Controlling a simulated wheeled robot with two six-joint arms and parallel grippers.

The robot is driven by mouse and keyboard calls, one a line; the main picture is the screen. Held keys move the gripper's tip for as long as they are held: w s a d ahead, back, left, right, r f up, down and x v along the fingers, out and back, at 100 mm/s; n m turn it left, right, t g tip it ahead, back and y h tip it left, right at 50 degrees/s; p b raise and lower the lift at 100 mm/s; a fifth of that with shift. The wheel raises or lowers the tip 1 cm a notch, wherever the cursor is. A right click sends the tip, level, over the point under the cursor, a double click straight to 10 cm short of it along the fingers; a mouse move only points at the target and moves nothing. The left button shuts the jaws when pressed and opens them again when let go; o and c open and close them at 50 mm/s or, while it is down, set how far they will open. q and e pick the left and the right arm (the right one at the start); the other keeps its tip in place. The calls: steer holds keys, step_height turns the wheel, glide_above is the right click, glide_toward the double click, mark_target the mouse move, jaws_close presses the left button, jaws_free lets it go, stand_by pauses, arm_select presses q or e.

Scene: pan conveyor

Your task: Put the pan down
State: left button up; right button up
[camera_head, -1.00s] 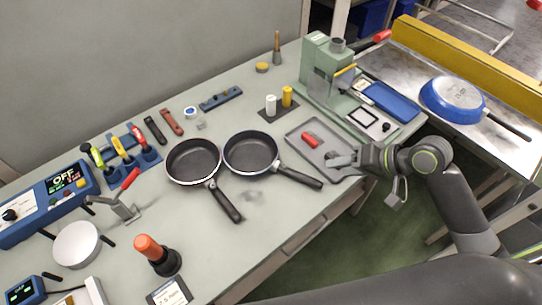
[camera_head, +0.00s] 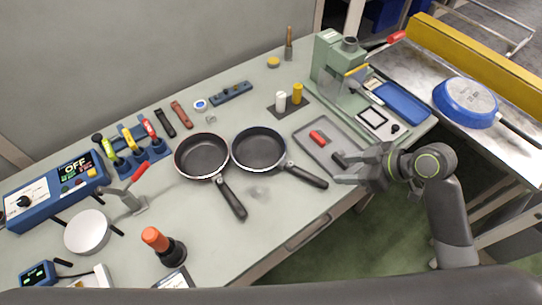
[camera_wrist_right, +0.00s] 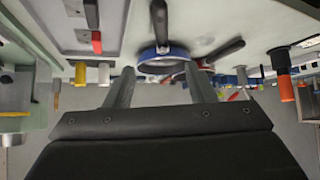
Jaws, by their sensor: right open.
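Two dark pans rest upright, side by side, on the grey table. The left pan (camera_head: 201,155) has a reddish rim and the right pan (camera_head: 259,148) a blue-edged rim; both black handles point toward the table's front. A blue pan (camera_head: 466,102) lies bottom up on the metal surface at the right. My right gripper (camera_head: 343,172) is open and empty by the grey tray's front edge, apart from the pans. In the right wrist view, the blue-rimmed pan (camera_wrist_right: 163,62) shows beyond the open fingers. My left gripper is not in view.
The grey tray (camera_head: 303,135) holds a red piece and a black piece. A green press (camera_head: 335,65) stands behind it. At the left are a control box (camera_head: 45,205), a toggle clamp and an orange-topped tool (camera_head: 155,240). The table before the pans is mostly clear.

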steer(key=p, duration=0.1)
glide_toward(301, 171)
steer(key=x, duration=0.4)
steer(key=shift+d+f, duration=0.1)
steer(key=shift+f, duration=0.2)
steer(key=shift+w+a+f+p, duration=0.3)
steer(key=shift+a+p, duration=0.1)
steer(key=shift+p, duration=0.1)
steer(key=x, duration=0.3)
steer(key=shift+a+p, duration=0.1)
steer(key=shift+p, duration=0.3)
steer(key=shift+w+a+f, duration=0.1)
steer(key=shift+a+f, duration=0.1)
steer(key=shift+f, duration=0.15)
steer(key=shift+c, duration=0.4)
jaws_close()
steer(key=shift+r, duration=0.1)
